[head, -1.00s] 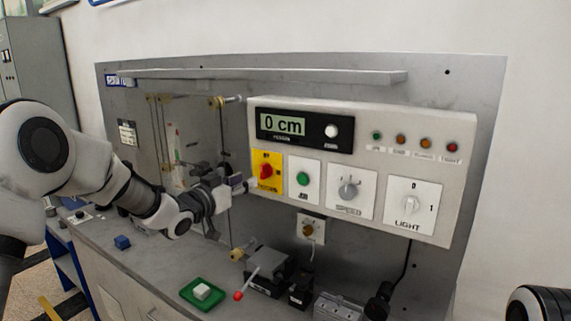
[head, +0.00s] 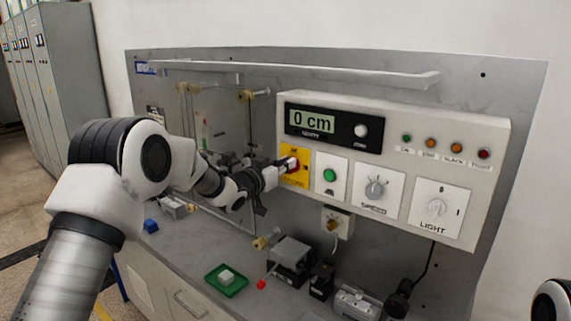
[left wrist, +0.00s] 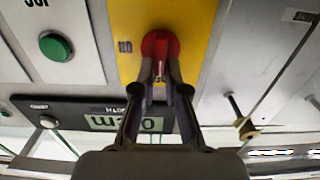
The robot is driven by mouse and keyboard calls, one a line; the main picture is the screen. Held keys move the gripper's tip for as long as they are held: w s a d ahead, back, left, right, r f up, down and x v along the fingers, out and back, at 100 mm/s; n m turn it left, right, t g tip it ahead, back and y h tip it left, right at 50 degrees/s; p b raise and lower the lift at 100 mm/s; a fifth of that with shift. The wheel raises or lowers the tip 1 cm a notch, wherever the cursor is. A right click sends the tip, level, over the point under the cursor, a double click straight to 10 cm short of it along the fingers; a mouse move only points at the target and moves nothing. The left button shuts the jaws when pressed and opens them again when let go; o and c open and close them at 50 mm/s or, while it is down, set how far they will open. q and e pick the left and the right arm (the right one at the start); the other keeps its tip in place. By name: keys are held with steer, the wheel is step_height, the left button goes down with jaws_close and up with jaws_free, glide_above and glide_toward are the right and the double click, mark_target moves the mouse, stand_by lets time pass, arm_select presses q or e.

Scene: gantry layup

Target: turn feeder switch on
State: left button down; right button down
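A red rotary knob (head: 291,165) on a yellow plate (head: 303,153) sits at the left end of the control panel; its lettering is too small to read surely, and I take it as the feeder switch. My left gripper (head: 285,166) is at this knob, partly hiding it. In the left wrist view the left gripper (left wrist: 160,72) points straight at the red knob (left wrist: 160,46), with one fingertip on each side of its raised bar. A narrow gap seems to show between fingers and bar; contact is not clear. My right gripper is out of view.
The control panel (head: 460,118) also holds a green button (head: 330,175), a speed knob (head: 376,188), a light switch (head: 437,205) and a display (head: 310,121) reading 0 cm. A green tray (head: 212,280) and small devices stand on the bench below.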

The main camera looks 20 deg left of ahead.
arm_select(q)
steer(key=m+b, duration=0.4)
steer(key=b, duration=0.1)
steer(key=d+f+m+b, duration=0.1)
steer(key=m+b, duration=0.8)
steer(key=b, duration=0.1)
steer(key=shift+s+d+f+m+b, duration=0.2)
steer(key=shift+s+m+b, duration=0.1)
steer(key=shift+b, duration=0.1)
steer(key=shift+m+b, duration=1)
steer(key=shift+m, duration=0.2)
steer(key=shift+m+b, duration=0.75)
steer(key=shift+m, duration=0.25)
steer(key=c, duration=1.2)
jaws_free()
steer(key=shift+w+d, duration=0.1)
